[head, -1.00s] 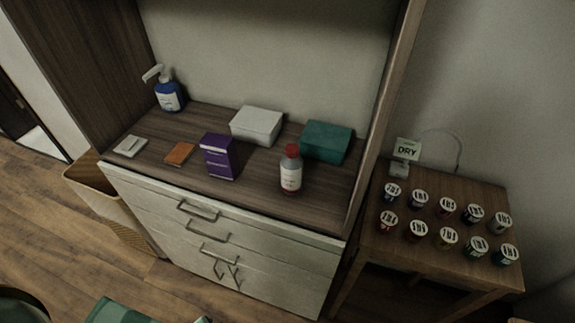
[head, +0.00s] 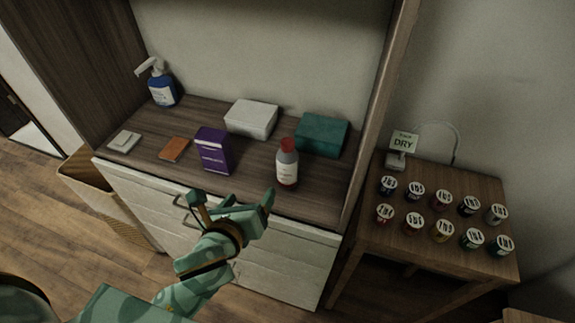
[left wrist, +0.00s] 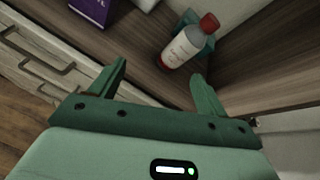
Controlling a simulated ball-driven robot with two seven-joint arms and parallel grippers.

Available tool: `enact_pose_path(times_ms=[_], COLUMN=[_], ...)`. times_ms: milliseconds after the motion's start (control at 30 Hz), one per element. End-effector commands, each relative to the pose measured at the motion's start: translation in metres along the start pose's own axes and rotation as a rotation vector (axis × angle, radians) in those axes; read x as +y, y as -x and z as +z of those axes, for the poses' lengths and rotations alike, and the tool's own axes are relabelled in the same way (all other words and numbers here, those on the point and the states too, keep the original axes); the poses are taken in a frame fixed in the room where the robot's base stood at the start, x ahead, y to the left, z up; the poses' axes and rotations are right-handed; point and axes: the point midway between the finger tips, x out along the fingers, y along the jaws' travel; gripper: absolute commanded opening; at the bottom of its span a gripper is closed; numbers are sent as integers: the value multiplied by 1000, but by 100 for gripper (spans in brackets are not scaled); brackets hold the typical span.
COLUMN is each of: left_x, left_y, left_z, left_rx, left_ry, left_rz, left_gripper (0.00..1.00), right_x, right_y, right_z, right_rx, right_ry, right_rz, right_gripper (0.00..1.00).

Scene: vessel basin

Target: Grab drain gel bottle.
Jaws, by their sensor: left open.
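The drain gel bottle seems to be the grey-white bottle with a red cap (head: 287,165), upright near the front edge of the cabinet shelf; its label is too small to read. In the left wrist view the bottle (left wrist: 187,44) stands beyond the fingertips, nearer the right finger. My left gripper (head: 233,201) is open and empty, in front of the drawers, below and to the left of the bottle. Its two spread fingers also show in the left wrist view (left wrist: 160,78), and they do not touch the bottle. My right gripper is not in view.
A purple box (head: 214,150) stands left of the bottle, and a teal box (head: 321,135) lies behind it. Several jars stand on a side table (head: 432,176).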

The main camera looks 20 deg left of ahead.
Motion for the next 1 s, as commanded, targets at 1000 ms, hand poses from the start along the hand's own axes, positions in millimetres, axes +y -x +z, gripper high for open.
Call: enact_pose_path(times_ms=[1000], left_x=[-52], left_y=[-129], left_z=[15], left_rx=[-91], left_ry=[-420], left_rz=[-108], left_gripper=[76], right_x=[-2], right_y=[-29], right_z=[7], right_rx=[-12], right_ry=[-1], right_rz=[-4], right_gripper=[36])
